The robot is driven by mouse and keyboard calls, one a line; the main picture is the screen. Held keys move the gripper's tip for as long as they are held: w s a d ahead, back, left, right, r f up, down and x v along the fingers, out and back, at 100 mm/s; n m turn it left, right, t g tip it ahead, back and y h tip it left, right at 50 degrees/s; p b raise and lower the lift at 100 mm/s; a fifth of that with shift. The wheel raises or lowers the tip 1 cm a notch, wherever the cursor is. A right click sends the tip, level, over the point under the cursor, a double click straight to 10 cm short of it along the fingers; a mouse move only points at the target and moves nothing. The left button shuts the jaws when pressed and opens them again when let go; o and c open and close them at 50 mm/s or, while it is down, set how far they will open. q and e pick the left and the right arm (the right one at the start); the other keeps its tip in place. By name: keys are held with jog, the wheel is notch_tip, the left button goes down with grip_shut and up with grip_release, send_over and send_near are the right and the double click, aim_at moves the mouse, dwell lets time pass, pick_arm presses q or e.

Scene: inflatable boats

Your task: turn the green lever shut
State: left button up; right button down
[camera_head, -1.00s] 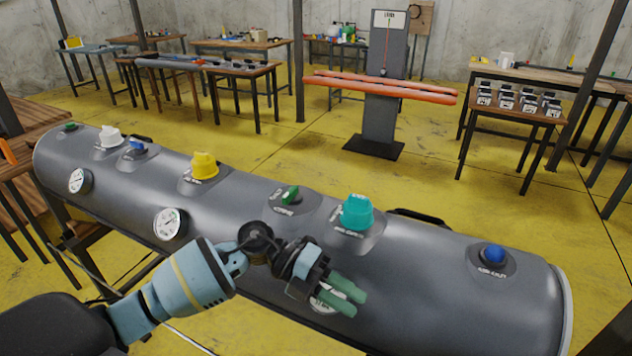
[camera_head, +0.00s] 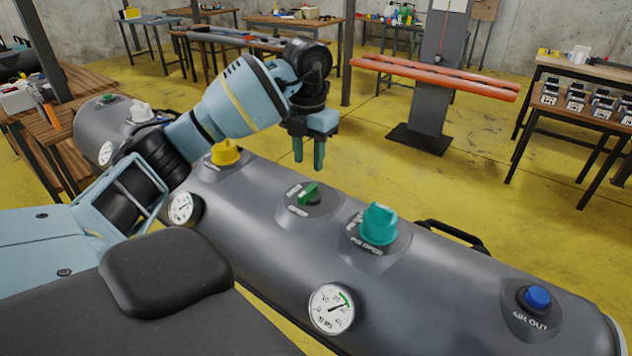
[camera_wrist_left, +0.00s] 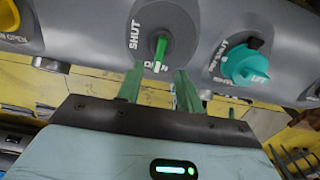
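The green lever (camera_head: 308,194) sits on a dark round plate on top of the long grey tube, between a yellow knob (camera_head: 226,152) and a teal knob (camera_head: 379,225). In the left wrist view the lever (camera_wrist_left: 161,49) has its white tip toward the word OPEN, and the word SHUT is off to its left. My left gripper (camera_head: 308,162) points down with its green fingers apart and empty. It hangs above and behind the lever, not touching it. In the wrist view its fingers (camera_wrist_left: 158,90) lie below the lever. My right gripper is not in view.
Gauges (camera_head: 332,308) line the near side. A black handle (camera_head: 452,235) sticks out behind. Tables and a stand with orange bars (camera_head: 440,80) are farther back.

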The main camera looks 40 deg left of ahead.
aim_at(309, 188)
pick_arm(q)
jog(key=shift+f+b, duration=0.35)
jog(key=shift+f, duration=3.55)
jog(key=shift+c, duration=0.2)
grip_shut()
